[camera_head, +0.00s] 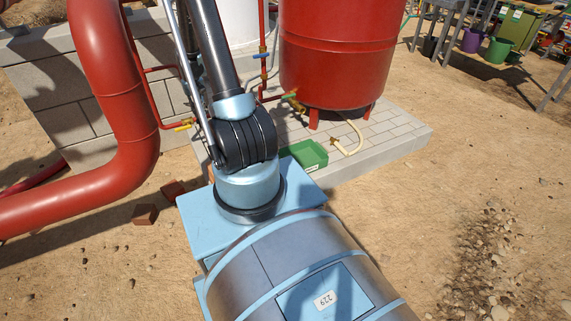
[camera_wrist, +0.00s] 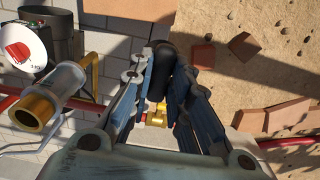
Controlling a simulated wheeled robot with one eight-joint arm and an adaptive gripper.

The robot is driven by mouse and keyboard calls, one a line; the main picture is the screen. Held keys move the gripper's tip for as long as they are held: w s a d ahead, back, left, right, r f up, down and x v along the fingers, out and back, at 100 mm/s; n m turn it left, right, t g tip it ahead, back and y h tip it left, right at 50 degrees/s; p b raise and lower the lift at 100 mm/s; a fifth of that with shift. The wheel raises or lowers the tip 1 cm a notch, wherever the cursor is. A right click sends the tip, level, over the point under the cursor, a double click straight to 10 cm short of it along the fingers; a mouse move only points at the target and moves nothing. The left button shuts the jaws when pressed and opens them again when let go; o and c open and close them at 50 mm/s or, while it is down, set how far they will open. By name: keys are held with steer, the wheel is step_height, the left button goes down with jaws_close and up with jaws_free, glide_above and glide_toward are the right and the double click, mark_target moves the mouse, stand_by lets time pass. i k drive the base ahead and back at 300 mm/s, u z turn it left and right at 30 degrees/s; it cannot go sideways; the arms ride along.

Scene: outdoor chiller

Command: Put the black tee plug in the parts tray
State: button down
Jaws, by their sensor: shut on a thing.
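In the wrist view my gripper (camera_wrist: 167,70) is shut on a dark, rounded piece, the black tee plug (camera_wrist: 162,62), which stands out between the fingers. Its lower part is partly covered by the finger links, so its full shape does not show. In the head view my arm hides the gripper and the plug. A green tray (camera_head: 318,160) with a pale label, which looks like the parts tray, sits on the paved slab by the red tank, right of my arm. What is inside it cannot be made out.
The red tank (camera_head: 338,55) stands on the paved slab (camera_head: 385,140). A thick red pipe (camera_head: 118,75) bends at the left. In the wrist view a yellow fitting (camera_wrist: 157,116) shows beyond the fingers, and a brass-ended pipe (camera_wrist: 35,110) lies left. Loose bricks (camera_head: 145,214) lie on sand.

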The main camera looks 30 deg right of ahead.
mark_target(302, 162)
steer(key=u, duration=0.2)
steer(key=k, duration=1.8)
steer(key=z, duration=0.85)
steer(key=i, duration=0.95)
steer(key=u, duration=0.05)
